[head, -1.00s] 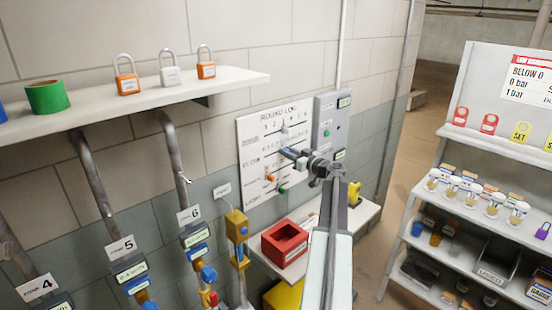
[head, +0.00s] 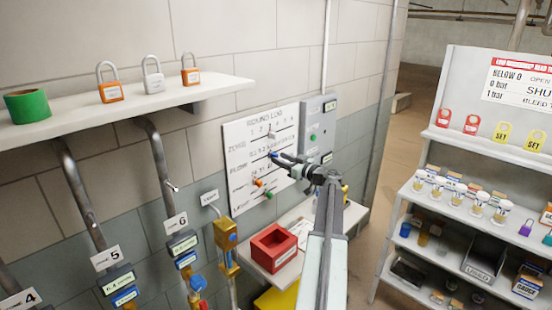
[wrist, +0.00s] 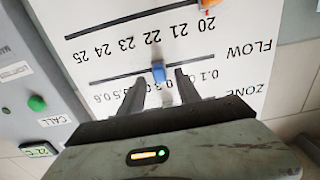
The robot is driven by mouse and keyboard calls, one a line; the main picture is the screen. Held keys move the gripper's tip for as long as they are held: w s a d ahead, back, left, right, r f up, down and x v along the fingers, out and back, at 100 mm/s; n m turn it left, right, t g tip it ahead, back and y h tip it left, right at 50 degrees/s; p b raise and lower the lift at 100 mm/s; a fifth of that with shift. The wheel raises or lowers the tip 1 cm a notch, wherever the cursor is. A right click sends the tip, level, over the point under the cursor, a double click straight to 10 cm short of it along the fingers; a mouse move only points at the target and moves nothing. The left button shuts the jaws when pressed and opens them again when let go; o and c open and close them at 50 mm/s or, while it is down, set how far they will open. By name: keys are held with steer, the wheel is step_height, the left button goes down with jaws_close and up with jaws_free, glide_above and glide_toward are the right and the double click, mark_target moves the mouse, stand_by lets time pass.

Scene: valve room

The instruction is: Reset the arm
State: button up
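My arm reaches toward the white ROUND LOG board (head: 240,135) on the wall. My gripper (head: 276,159) is at the board's middle, by the FLOW row. In the wrist view my gripper (wrist: 160,80) is open, its two dark fingers apart. A small blue slider (wrist: 158,72) on the FLOW line shows in the gap by the fingertips. I see no firm grip on it. An orange slider (wrist: 210,6) sits on the row with 20 to 25. In the head view an orange peg (head: 258,182) and a green one (head: 269,195) show lower on the board.
A grey panel (head: 318,125) with a green button is right of the board. Below are a red open box (head: 274,248) and valve pipes. A shelf (head: 200,98) with padlocks (head: 110,90) is at left. A stocked rack (head: 450,215) stands at right, beyond open floor (head: 420,110).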

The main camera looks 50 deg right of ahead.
steer(key=s, duration=0.4)
steer(key=shift+s+a, duration=0.15)
steer(key=shift+s, duration=0.05)
